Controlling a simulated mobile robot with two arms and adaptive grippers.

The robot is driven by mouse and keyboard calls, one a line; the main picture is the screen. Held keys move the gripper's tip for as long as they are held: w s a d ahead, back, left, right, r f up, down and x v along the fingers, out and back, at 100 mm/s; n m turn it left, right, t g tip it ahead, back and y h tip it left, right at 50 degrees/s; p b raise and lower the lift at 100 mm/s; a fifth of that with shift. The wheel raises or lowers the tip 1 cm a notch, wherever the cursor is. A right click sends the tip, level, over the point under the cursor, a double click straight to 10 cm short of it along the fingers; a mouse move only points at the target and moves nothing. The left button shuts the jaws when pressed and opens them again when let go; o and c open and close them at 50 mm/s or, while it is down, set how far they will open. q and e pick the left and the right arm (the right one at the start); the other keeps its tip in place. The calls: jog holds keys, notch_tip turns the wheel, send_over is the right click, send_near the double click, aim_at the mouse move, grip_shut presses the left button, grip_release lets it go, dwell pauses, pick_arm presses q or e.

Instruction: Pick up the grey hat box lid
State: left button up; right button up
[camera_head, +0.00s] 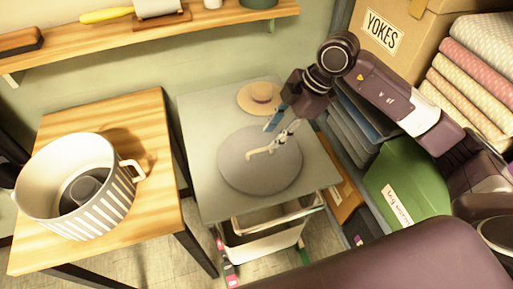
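The grey hat box lid (240,178) is a round, flat disc lying on the grey top of a small table (205,115) in the middle of the view. I see nothing held. My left gripper is not in view.
A straw hat (260,97) lies behind the lid. A shelf (215,22) runs along the wall. A YOKES box (402,28), folded cloths (470,70) and a green box (410,180) crowd the right.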

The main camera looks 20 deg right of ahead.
aim_at(261, 149)
jog(key=x, duration=0.1)
jog(key=p+x, duration=0.1)
jog(key=x, duration=0.2)
jog(key=shift+s+a, duration=0.3)
jog(key=shift+p+x, duration=0.3)
jog(key=shift+x, duration=0.85)
jog(key=shift+w+f, duration=0.15)
jog(key=shift+f, duration=0.05)
jog(key=c, duration=0.6)
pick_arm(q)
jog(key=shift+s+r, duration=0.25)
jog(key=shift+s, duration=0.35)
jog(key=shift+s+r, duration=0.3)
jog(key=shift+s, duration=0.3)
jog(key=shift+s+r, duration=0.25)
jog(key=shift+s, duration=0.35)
pick_arm(e)
grip_shut()
